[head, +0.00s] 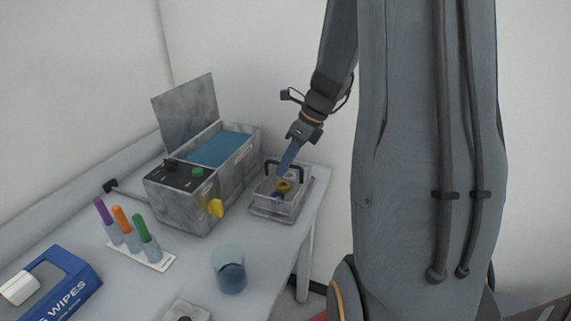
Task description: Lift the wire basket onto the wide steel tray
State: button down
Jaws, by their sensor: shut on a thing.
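The wire basket (268,196) is a small, light, box-shaped basket with a dark upright handle (267,167), at the right end of the table. A yellow ring-like piece (283,186) and something blue show inside it. The wide steel tray (270,216) is a low grey tray under the basket. I cannot tell whether the basket touches the tray or hangs just above it. My gripper (284,168) comes down from above with blue fingers, shut on the basket's handle. The fingers hide part of the handle.
A grey tank (185,215) with blue liquid (220,149), raised lid (187,110) and yellow tap (215,208) stands just left of the basket. A glass beaker (229,277), a rack of coloured-capped tubes (155,261) and a wipes box (62,290) stand nearer. The table's right edge is close to the tray.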

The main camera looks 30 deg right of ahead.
jog(key=shift+f, duration=0.45)
dwell(0.5)
jog(key=c, duration=1.8)
grip_release()
jog(key=shift+o, duration=0.2)
notch_tip(320, 180, up, 12)
jog(key=p, duration=1.1)
jog(key=s+a+f+n+h+b, duration=0.2)
jog(key=s+a+n, duration=0.5)
jog(key=n, duration=0.7)
jog(key=s+a+f+n+h+b, duration=0.2)
jog(key=s+a+f+n+b, duration=0.3)
jog(key=n, duration=0.9)
jog(key=s+a, duration=0.2)
jog(key=a, duration=0.1)
jog(key=shift+s+f+n+g, duration=0.3)
jog(key=shift+s+n+g, duration=0.1)
